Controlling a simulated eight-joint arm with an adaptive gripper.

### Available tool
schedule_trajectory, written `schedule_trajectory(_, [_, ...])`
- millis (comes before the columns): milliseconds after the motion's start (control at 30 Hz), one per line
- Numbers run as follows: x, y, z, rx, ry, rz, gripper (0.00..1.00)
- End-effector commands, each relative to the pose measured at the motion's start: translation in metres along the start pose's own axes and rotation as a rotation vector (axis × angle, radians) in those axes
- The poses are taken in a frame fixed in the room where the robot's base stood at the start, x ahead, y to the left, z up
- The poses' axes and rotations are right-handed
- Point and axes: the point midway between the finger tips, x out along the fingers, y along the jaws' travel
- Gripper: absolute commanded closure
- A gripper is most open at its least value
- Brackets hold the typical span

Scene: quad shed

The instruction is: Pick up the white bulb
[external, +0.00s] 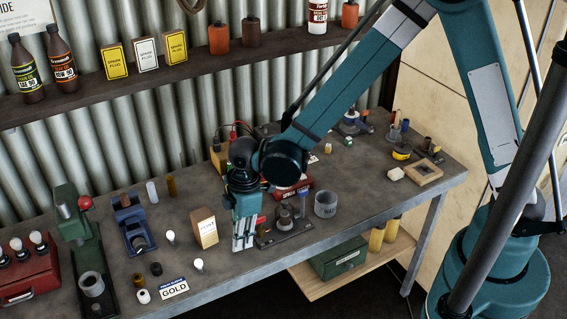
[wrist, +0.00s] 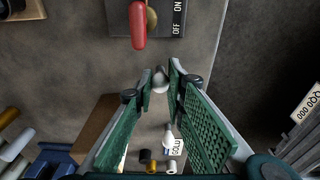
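My gripper (external: 243,243) points down over the bench, beside the cardboard box; it also shows in the wrist view (wrist: 160,75). In the wrist view its two green-padded fingers come close together at the tips, with a small pale, rounded bulb-like thing (wrist: 160,81) between them. I cannot tell whether the fingers press on it; the fingers hide it in the external view. A white bulb (external: 198,265) stands on the bench by the GOLD label, and also shows in the wrist view (wrist: 169,135). Another white bulb (external: 170,237) stands left of the cardboard box.
The cardboard box (external: 204,228) stands left of my gripper. A dark switch device with a red lever (wrist: 138,25) lies just beyond it. The GOLD label (external: 174,288) lies near the front edge. Several bulbs sit on a red box (external: 28,275) at far left.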

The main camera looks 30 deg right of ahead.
Motion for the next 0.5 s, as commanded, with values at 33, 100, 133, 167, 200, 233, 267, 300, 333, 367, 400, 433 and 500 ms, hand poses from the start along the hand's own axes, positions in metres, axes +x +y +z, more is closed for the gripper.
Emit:
schedule_trajectory(33, [-0.003,0.0,0.0,0.0,0.0,0.0,0.91])
schedule_trajectory(100, [-0.007,0.0,-0.001,0.0,0.0,0.0,0.91])
schedule_trajectory(133, [-0.009,0.0,-0.001,0.0,0.0,0.0,0.91])
schedule_trajectory(167, [-0.012,0.0,-0.001,0.0,0.0,0.0,0.91])
schedule_trajectory(200, [-0.015,0.0,-0.002,0.0,0.0,0.0,0.91])
schedule_trajectory(233, [-0.018,0.0,-0.002,0.0,0.0,0.0,0.91])
schedule_trajectory(267, [-0.021,0.0,-0.002,0.0,0.0,0.0,0.91])
schedule_trajectory(300, [-0.026,0.0,-0.003,0.0,0.0,0.0,0.91])
schedule_trajectory(333, [-0.029,0.0,-0.004,0.0,0.0,0.0,0.91])
schedule_trajectory(367, [-0.033,0.0,-0.004,0.0,0.0,0.0,0.91])
schedule_trajectory(400, [-0.038,0.0,-0.004,0.0,0.0,0.0,0.91])
schedule_trajectory(433, [-0.042,0.0,-0.005,0.0,0.0,0.0,0.91])
schedule_trajectory(500, [-0.051,0.0,-0.006,0.0,0.0,0.0,0.91])
